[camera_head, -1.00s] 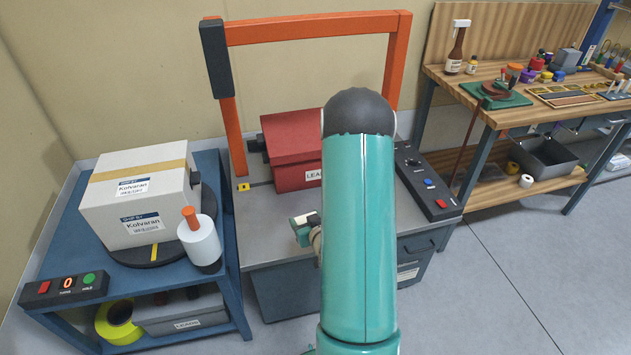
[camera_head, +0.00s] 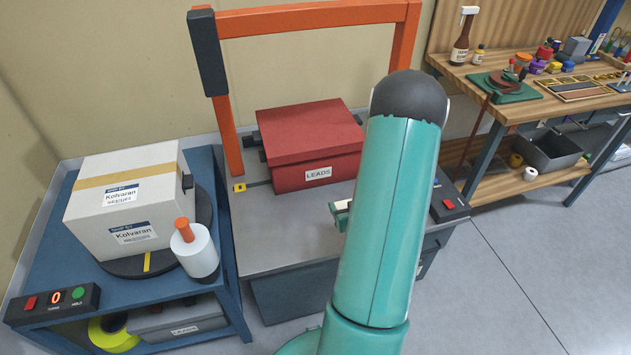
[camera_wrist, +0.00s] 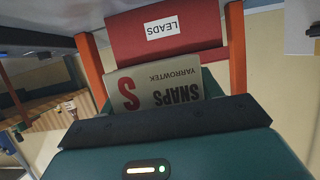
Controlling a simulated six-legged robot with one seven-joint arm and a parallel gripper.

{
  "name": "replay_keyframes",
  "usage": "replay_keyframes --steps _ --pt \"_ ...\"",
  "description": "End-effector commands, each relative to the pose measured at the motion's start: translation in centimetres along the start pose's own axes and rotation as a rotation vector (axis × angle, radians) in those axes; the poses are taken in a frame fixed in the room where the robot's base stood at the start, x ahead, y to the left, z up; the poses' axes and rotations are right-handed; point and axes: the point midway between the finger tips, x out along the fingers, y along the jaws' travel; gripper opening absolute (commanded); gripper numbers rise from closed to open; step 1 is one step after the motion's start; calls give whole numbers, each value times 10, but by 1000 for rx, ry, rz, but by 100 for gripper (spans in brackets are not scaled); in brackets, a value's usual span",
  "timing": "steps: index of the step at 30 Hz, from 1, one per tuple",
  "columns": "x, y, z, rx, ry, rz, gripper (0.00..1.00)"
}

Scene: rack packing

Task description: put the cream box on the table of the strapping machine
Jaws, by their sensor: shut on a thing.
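The cream box (camera_wrist: 155,86), lettered SNAPS YARROWTEK, shows upside down in the wrist view, close in front of my gripper (camera_wrist: 165,120), which is shut on it. In the head view my arm hides most of the gripper; a small cream and green piece (camera_head: 342,208) shows at the arm's left edge, over the grey table. The strapping machine's table (camera_head: 280,235) stands in the middle, under an orange arch (camera_head: 310,18). A red box (camera_head: 310,145) labelled LEADS sits on it near the arch; it also shows beyond the cream box in the wrist view (camera_wrist: 165,45).
To the left, a blue cart (camera_head: 48,270) carries a white Kolvaran carton (camera_head: 95,220) on a dark turntable and a white roll with an orange handle (camera_head: 197,252). A wooden workbench (camera_head: 545,112) with tools stands at the right. The table's front left is clear.

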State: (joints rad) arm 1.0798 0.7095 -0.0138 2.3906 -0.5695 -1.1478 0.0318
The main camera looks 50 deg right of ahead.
Motion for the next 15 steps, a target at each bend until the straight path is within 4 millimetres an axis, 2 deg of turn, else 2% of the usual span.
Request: replay_keyframes --steps 2,5,15 --pt "-1 2 1 1 0 2 35" --pt "7 5 2 2 0 3 35" --pt "84 21 6 1 1 2 35"
